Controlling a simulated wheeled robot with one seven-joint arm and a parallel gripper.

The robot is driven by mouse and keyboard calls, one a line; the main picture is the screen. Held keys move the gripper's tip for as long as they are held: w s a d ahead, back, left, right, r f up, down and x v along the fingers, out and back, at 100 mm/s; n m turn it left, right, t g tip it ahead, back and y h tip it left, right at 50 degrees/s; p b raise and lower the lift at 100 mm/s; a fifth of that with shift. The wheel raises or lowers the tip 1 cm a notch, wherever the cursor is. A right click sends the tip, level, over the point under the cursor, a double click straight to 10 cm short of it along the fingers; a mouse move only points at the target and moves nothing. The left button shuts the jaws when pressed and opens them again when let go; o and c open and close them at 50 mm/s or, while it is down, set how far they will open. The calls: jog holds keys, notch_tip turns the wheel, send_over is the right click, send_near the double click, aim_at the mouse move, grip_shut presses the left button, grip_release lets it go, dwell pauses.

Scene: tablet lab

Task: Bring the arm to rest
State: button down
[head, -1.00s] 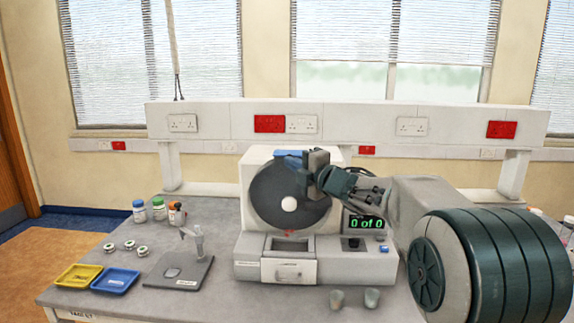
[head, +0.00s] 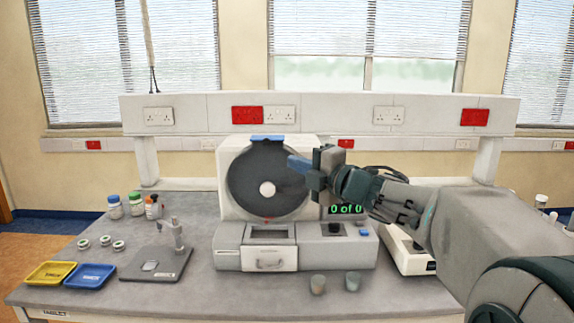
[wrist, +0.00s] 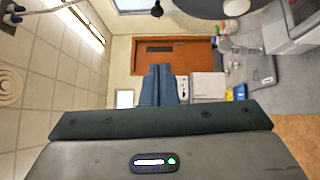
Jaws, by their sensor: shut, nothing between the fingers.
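My gripper (head: 298,163) is raised in front of the white tester with the dark round disc (head: 245,185), near the disc's right edge. Its blue fingers point left in the head view. The wrist view shows the two blue fingers (wrist: 159,86) side by side, closed together with nothing between them. My arm reaches in from the right side of the head view and hides part of the bench behind it.
The tester's display (head: 346,209) reads "0 of 0". A yellow tray (head: 50,273), a blue tray (head: 90,276), several bottles (head: 136,204) and a grey stand (head: 157,265) are at left. The air above the bench's left is free.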

jog(key=s+d+f+m+g+h, duration=0.2)
jog(key=s+d+f+m+h, duration=0.6)
jog(key=d+f+m+h, duration=0.8)
jog(key=s+a+f+m+g+y, duration=0.2)
jog(key=s+a+f+m+g, duration=0.1)
jog(key=s, duration=0.7)
jog(key=s+a+f+m+g+y, duration=0.1)
jog(key=s+a+f+m+g, duration=0.2)
jog(key=s+f+m+g, duration=0.3)
jog(key=s+f+m, duration=0.2)
jog(key=s, duration=0.3)
jog(key=shift+a+f+y, duration=0.15)
jog(key=shift+f+y, duration=0.15)
jog(key=shift+y, duration=0.1)
